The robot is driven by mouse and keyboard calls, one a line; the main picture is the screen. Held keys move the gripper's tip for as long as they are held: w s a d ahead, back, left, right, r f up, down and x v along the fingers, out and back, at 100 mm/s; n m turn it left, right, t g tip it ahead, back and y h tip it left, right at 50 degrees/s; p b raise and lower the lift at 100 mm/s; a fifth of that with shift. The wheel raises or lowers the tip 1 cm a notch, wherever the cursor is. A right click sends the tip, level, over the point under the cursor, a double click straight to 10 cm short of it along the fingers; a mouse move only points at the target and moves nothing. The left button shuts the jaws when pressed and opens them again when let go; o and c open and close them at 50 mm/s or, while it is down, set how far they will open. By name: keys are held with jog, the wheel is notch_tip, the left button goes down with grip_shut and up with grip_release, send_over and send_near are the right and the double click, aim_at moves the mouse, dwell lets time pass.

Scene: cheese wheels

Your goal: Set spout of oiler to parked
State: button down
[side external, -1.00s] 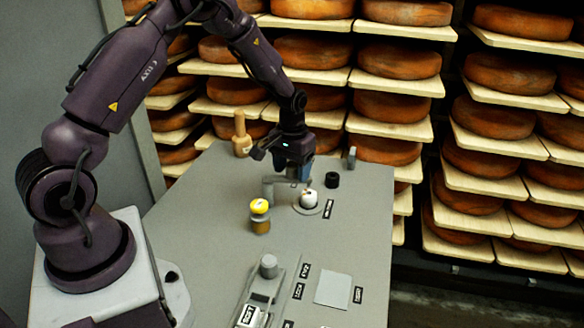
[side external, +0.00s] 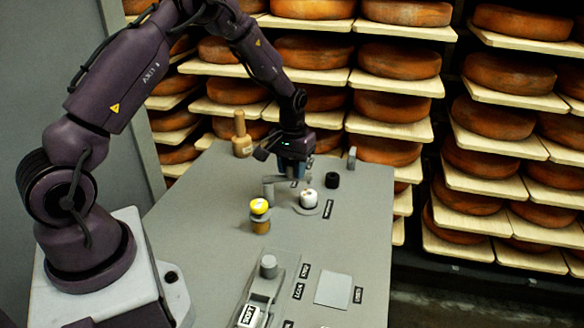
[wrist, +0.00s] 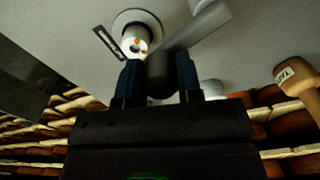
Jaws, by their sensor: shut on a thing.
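The oiler's spout is a grey swing arm (side external: 270,184) on a short post, left of a white cup (side external: 308,196) on a round base. In the wrist view the grey bar (wrist: 205,32) runs from upper right to my gripper. My gripper (side external: 291,177) is over the bar's free part. In the wrist view its blue fingers (wrist: 159,80) are shut on a dark round knob (wrist: 159,66) at the bar's end. The cup (wrist: 136,40), with orange marks, shows just beside the bar there. The words on the nearby label (side external: 328,210) are too small to read.
A yellow-capped jar (side external: 260,212) stands in front of the spout's post. A lever panel (side external: 262,290) is in front.

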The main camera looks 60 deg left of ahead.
jog(key=s+a+n, duration=0.1)
jog(key=a+n, duration=0.5)
jog(key=n, duration=0.7)
jog(key=shift+a+n, duration=0.3)
jog(key=shift+n, duration=0.1)
dwell(0.4)
jog(key=c, duration=0.8)
grip_release()
notch_tip(320, 180, up, 13)
jog(key=shift+r, duration=0.1)
